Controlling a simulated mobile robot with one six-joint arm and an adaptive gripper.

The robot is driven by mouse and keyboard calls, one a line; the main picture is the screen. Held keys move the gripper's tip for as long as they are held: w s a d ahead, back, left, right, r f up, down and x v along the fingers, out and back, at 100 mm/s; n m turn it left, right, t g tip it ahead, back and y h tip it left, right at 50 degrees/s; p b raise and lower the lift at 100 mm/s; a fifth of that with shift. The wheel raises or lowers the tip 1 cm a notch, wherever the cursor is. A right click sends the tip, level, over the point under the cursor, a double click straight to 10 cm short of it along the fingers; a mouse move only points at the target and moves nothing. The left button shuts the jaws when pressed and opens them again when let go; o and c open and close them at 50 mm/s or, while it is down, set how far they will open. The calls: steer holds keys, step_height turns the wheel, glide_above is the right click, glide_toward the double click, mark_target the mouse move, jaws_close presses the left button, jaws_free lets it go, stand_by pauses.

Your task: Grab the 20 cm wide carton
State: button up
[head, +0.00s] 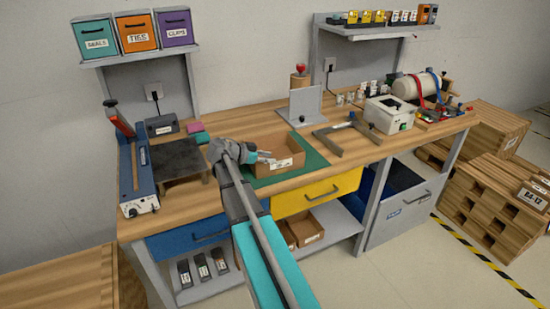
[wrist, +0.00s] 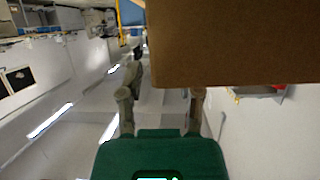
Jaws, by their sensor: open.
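A brown open-topped carton (head: 268,170) with a white label on its front stands on a green mat (head: 312,158) at the middle of the workbench. My gripper (head: 264,156) is at the carton's left side, its fingers reaching over the rim toward the inside. In the wrist view a brown carton wall (wrist: 235,45) fills the upper right, very close. My gripper (wrist: 162,95) is open there, and the carton hides the end of its right finger. I cannot tell whether the fingers touch the carton.
A dark plate stand (head: 178,160) and a blue device (head: 140,180) stand to the left. An upright grey plate (head: 305,103) is behind the carton, and a grey frame (head: 347,138) lies to its right. Smaller cartons (head: 303,228) sit on the shelf below.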

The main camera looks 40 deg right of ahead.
mark_target(278, 159)
steer(key=shift+b+x, duration=0.6)
steer(key=shift+x, duration=1.5)
steer(key=shift+r, duration=0.1)
jaws_close()
